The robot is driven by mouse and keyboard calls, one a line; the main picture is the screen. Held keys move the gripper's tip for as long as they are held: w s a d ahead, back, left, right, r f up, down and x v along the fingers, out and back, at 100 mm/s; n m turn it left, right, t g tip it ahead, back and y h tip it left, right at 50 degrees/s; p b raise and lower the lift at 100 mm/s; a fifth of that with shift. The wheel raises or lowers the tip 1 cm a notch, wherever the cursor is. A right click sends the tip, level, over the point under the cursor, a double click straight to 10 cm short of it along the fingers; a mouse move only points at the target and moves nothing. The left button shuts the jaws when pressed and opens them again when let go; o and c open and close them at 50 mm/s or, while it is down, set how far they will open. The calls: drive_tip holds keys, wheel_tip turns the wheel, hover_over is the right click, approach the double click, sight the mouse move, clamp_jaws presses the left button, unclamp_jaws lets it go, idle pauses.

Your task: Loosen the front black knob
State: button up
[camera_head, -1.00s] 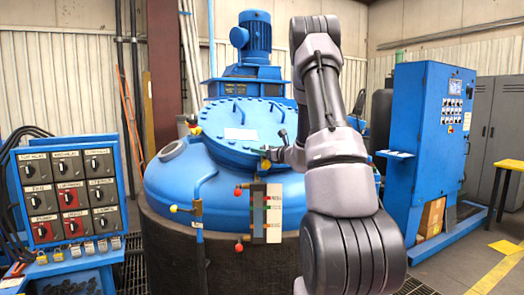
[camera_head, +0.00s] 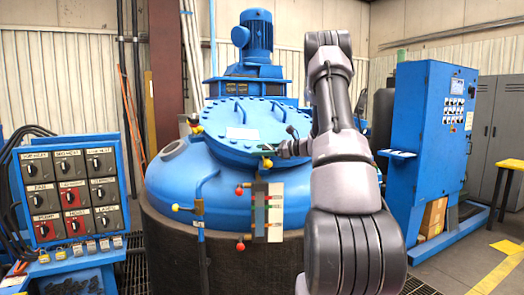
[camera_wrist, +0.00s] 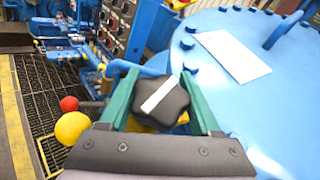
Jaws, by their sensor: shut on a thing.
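The front black knob (camera_wrist: 174,112) is a lobed black knob with a white bar across its top, seen in the wrist view. My gripper (camera_wrist: 160,84) has its two green fingers on either side of the knob and is shut on it. A bit of yellow shows just under the knob. In the head view, my gripper (camera_head: 267,155) is small at the front right of the round blue lid (camera_head: 225,122). I cannot make out the knob there. The lid also fills the right of the wrist view (camera_wrist: 285,105).
A white plate (camera_wrist: 232,55) lies on the lid, among bolts and a raised handle (camera_wrist: 285,28). Red (camera_wrist: 69,104) and yellow (camera_wrist: 72,128) ball handles stick out at the left. A switch panel (camera_head: 70,193) stands left of the vessel, a blue control cabinet (camera_head: 430,145) right.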

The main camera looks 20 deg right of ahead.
drive_tip(key=n+g, duration=0.1)
drive_tip(key=n+g+y, duration=0.1)
drive_tip(key=n+g, duration=0.1)
drive_tip(key=n+g+y, duration=0.1)
drive_tip(key=n+g, duration=0.1)
drive_tip(key=shift+s+a+f, duration=0.15)
drive_tip(key=shift+s+a, duration=0.05)
drive_tip(key=shift+s, duration=0.15)
drive_tip(key=shift+s+a+f+n+g, duration=0.1)
drive_tip(key=shift+s+n+g, duration=0.1)
drive_tip(key=shift+n+g, duration=0.7)
drive_tip(key=shift+s+f+n+g, duration=0.15)
drive_tip(key=shift+n+g, duration=0.45)
drive_tip(key=shift+g, duration=0.5)
drive_tip(key=shift+s+r+g, duration=0.1)
drive_tip(key=shift+g, duration=0.2)
drive_tip(key=o, duration=1.4)
drive_tip(key=shift+c, duration=0.2)
drive_tip(key=v, duration=1)
drive_tip(key=shift+d, duration=0.35)
drive_tip(key=shift+r, duration=0.15)
